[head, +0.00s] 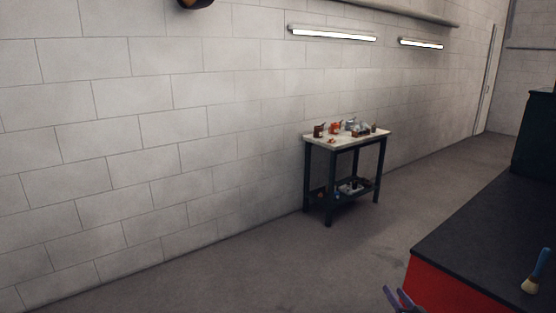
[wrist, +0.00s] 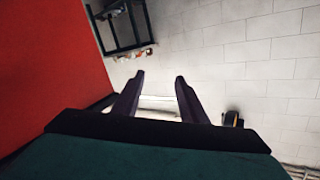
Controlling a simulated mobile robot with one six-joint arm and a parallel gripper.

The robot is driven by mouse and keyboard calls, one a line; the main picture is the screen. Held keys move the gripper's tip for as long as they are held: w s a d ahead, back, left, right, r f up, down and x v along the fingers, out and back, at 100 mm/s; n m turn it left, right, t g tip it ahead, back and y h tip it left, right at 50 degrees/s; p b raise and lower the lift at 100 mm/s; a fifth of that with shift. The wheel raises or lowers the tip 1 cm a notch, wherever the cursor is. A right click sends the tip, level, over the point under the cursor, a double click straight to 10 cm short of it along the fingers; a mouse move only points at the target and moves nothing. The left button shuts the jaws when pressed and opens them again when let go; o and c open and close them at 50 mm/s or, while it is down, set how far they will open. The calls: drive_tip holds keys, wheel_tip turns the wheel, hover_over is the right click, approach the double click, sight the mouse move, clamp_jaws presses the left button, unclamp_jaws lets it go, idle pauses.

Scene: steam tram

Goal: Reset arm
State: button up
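My gripper (head: 403,299) shows at the bottom edge of the head view, beside the red side of a dark-topped bench. Only its purple-grey fingertips are visible there. In the wrist view my gripper (wrist: 159,77) has its two dark fingers apart, with nothing between them but the wall and a light strip farther off. It is open and empty. Most of my arm is outside the head view.
The bench (head: 465,235) has a black top with a blue-handled brush (head: 537,271) on it. A small table (head: 347,138) with several small items stands against the white block wall (head: 150,130). The grey floor (head: 265,270) between is clear.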

drive_tip(key=s+a+f+m+g+h, duration=0.1)
drive_tip(key=s+a+f+g+h, duration=0.15)
drive_tip(key=a+f, duration=0.7)
drive_tip(key=s+a+f+m+g+h, duration=0.1)
drive_tip(key=s+a+f+g, duration=0.45)
drive_tip(key=f, duration=0.75)
drive_tip(key=s+a+f+n+g, duration=0.1)
drive_tip(key=s+a+f+g, duration=0.25)
drive_tip(key=s+f, duration=0.45)
drive_tip(key=s+a+f+g, duration=0.3)
drive_tip(key=s+f+g, duration=0.15)
drive_tip(key=s, duration=0.75)
drive_tip(key=s+a+r+n+g, duration=0.1)
drive_tip(key=s+a+n+g, duration=0.1)
drive_tip(key=s, duration=0.5)
drive_tip(key=s+a+r+n+g+y, duration=0.1)
drive_tip(key=s+g, duration=0.3)
drive_tip(key=s, duration=0.4)
drive_tip(key=shift+s+a+r+n+g, duration=0.15)
drive_tip(key=shift+a+r+n+g, duration=0.2)
drive_tip(key=shift+n, duration=0.15)
drive_tip(key=shift+y, duration=0.25)
